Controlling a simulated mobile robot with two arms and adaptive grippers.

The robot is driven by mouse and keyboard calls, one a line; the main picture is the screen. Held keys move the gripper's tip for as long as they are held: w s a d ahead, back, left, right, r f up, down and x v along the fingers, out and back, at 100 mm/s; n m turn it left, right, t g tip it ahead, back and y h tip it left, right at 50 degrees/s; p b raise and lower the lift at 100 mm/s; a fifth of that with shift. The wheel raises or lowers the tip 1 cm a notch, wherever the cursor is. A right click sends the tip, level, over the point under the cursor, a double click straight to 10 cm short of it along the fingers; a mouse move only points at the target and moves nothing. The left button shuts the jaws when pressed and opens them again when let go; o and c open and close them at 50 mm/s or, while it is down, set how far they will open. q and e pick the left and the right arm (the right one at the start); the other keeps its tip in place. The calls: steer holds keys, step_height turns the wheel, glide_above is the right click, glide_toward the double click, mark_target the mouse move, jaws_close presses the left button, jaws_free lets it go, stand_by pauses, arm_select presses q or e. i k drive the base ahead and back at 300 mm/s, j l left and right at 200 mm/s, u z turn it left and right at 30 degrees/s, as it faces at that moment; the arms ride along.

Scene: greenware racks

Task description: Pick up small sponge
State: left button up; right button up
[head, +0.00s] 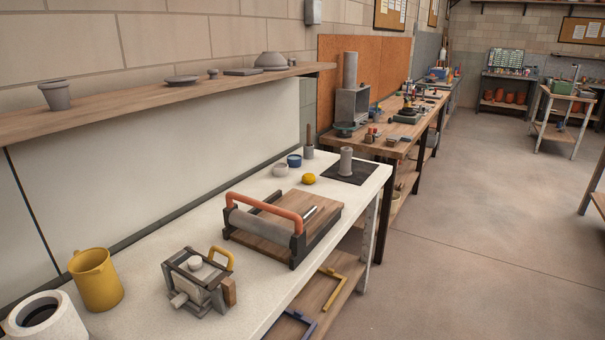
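A small yellow sponge (309,178), rounded in shape, rests on the white worktable (150,226) toward its far end. It sits between two small bowls and a dark mat. Nothing covers it and it is fully visible. Neither of my grippers is in the head view.
A slab roller board with an orange handle (268,203) stands nearer on the table, beside a metal clamp-like device (197,280). A yellow mug (96,279) is at left. A grey cylinder (346,161) stands on the dark mat (358,173). Open floor (450,250) lies to the right.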

mark_target(309, 179)
steer(key=i+l+u, duration=0.25)
steer(key=u, duration=0.25)
steer(key=i+l+u, duration=0.2)
steer(key=l+u, duration=0.3)
steer(key=i+l+u, duration=0.1)
steer(key=l, duration=0.4)
steer(key=i+l+u, duration=0.1)
steer(key=l, duration=0.4)
steer(key=i+l+u, duration=0.1)
steer(key=i+l, duration=0.15)
steer(key=l, duration=0.3)
steer(key=i+l, duration=0.1)
steer(key=l, duration=0.45)
steer(key=i+l+u, duration=0.15)
steer(key=l, duration=0.35)
